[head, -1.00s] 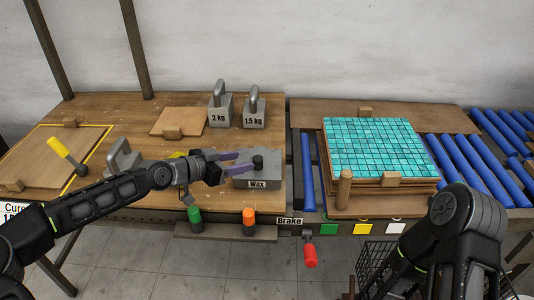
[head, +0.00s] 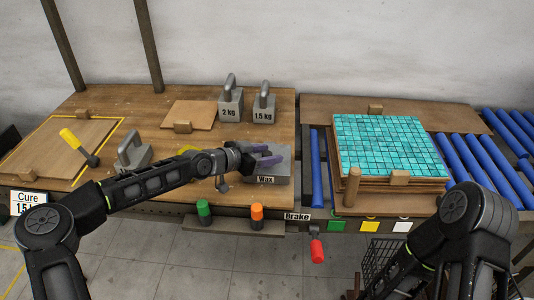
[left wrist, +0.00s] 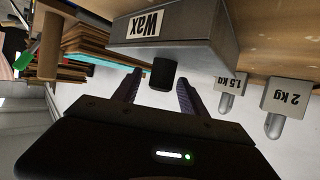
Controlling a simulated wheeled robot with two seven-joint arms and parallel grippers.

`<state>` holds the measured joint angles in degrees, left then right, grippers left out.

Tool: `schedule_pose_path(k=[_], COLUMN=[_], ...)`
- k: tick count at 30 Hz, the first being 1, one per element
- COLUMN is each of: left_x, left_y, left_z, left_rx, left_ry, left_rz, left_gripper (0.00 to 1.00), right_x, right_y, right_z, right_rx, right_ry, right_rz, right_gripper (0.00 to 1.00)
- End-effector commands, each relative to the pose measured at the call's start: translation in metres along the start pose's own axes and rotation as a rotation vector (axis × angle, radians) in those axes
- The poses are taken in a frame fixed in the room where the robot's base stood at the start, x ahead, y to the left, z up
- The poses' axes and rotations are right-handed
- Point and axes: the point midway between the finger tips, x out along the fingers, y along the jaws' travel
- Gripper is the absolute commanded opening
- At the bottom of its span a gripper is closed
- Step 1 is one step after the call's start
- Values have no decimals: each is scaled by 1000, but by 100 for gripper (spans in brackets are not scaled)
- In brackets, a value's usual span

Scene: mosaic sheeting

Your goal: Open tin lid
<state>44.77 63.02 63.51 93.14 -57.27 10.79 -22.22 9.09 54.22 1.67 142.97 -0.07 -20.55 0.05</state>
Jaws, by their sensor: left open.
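The grey wax tin (head: 279,177), labelled "Wax", stands near the front edge of the wooden table. In the left wrist view the tin (left wrist: 215,48) appears upside down with its lid seated, and a black knob (left wrist: 163,74) stands on the lid. My left gripper (head: 270,155) is open over the tin. In the left wrist view its fingers (left wrist: 157,92) lie on either side of the knob, with gaps. In the head view the fingers and wrist hide the knob. My right gripper is out of view.
Two weights, 2 kg (head: 230,106) and 1.5 kg (head: 264,108), stand behind the tin. Another grey handled object (head: 133,156) is left of my forearm. A turquoise mosaic sheet (head: 385,148) lies on boards to the right. Green (head: 204,208) and orange (head: 257,212) handles sit in front.

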Motion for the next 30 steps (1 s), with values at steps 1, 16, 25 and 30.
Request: schedule_pose_path(k=[1, 16, 25, 30], left_x=[0, 0, 0, 0], left_y=[0, 0, 0, 0], left_z=[0, 0, 0, 0], left_rx=[0, -1, -1, -1], left_ry=[0, 0, 0, 0], left_rz=[0, -1, 0, 0], left_gripper=[50, 21, 0, 0], right_x=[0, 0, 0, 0], right_y=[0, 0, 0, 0], right_z=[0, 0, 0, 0], right_rx=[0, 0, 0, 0], right_ry=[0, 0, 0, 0], right_rz=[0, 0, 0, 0], right_gripper=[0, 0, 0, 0])
